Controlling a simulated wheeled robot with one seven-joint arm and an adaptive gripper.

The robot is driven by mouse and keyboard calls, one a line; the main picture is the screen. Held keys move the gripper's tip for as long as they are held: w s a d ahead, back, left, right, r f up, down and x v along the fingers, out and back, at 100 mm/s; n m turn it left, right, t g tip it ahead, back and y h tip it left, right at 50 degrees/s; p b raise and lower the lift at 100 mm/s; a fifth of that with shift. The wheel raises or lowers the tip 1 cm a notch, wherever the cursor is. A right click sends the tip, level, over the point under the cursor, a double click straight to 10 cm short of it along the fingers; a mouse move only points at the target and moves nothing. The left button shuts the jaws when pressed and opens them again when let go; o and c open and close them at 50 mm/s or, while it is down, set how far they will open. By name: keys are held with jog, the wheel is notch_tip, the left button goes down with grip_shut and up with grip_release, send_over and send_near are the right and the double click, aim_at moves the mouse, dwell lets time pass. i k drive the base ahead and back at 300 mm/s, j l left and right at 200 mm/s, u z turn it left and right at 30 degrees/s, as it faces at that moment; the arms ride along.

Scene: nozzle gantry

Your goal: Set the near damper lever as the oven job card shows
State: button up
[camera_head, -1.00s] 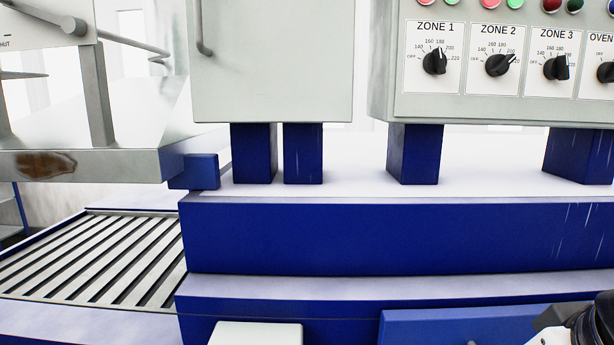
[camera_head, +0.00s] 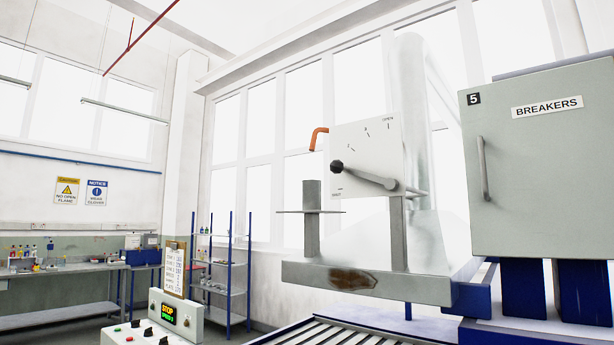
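The near damper lever (camera_head: 368,178) is a grey bar with a black knob at its left end. It lies in front of a white scale plate (camera_head: 362,150), pointing left and slightly up from its pivot at the lower right. The plate has several tick marks in an arc, with OPEN at the top right and small lettering at the lower left, near the knob. A job card on a clipboard (camera_head: 174,268) stands at the lower left. Its lines of text are too small to read surely. My gripper is not in view.
A grey BREAKERS cabinet (camera_head: 540,165) stands on blue posts at the right. A slatted conveyor (camera_head: 345,332) runs below the damper's metal hood. A control box (camera_head: 176,314) with a lit STOP display stands at the lower left. Blue shelving (camera_head: 228,280) and a workbench (camera_head: 60,271) are behind.

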aim_at(336, 166)
jog(key=u, duration=0.2)
jog(key=i+j+u, duration=0.2)
jog(key=i+j, duration=0.15)
jog(key=i+j+u, duration=0.25)
jog(key=i, duration=0.35)
jog(key=i+j+u, duration=0.2)
jog(key=i, duration=0.3)
